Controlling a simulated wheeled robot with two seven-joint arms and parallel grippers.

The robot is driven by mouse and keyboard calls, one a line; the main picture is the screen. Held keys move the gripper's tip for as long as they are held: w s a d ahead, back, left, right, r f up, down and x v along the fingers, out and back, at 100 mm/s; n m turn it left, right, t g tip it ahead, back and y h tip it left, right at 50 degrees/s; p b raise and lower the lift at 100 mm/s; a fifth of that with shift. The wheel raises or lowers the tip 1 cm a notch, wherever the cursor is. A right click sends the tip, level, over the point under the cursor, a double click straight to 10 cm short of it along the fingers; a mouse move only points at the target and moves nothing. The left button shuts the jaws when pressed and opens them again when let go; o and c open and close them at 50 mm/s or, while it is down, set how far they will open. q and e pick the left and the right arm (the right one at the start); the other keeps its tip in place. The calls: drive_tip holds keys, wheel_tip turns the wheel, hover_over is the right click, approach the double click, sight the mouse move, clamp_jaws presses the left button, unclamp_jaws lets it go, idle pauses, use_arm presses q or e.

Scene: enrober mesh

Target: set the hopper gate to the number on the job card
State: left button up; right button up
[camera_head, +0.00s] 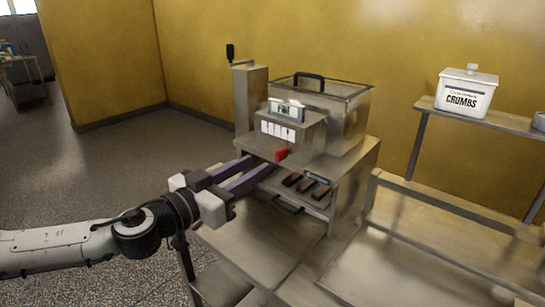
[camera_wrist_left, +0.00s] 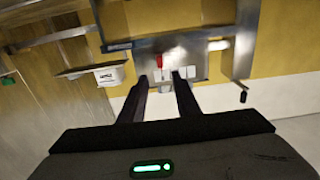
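The machine's clear hopper (camera_head: 345,105) has a steel box on its front with a row of white plates (camera_head: 278,131); any marks on them are too small to read. A red gate knob (camera_head: 282,155) sits just below the plates, and shows in the left wrist view (camera_wrist_left: 159,61). A small framed card or display (camera_head: 287,110) stands above the plates; its number is not legible. My left gripper (camera_head: 259,167) is open, its two purple fingers pointing at the machine, close to the red knob. I cannot tell whether they touch it. My right gripper is not in view.
Dark bars (camera_head: 307,186) lie on the machine's open tray below the gate. A black-handled crank (camera_head: 230,53) rises at its left. A white crumbs tub (camera_head: 466,93) stands on a wall shelf (camera_head: 500,122) at right.

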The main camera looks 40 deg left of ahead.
sight(277, 153)
use_arm(q)
drive_tip(key=w+b, duration=0.2)
drive_tip(key=w, duration=0.2)
drive_tip(key=shift+d+f+b, duration=0.15)
drive_tip(key=shift+d+b, duration=0.2)
drive_tip(key=shift+b, duration=0.05)
drive_tip(key=shift+w+a+b, duration=0.2)
drive_tip(key=shift+w+b, duration=0.3)
drive_tip(key=shift+b, duration=0.3)
drive_tip(key=shift+w+d, duration=0.1)
drive_tip(key=shift+w, duration=1.15)
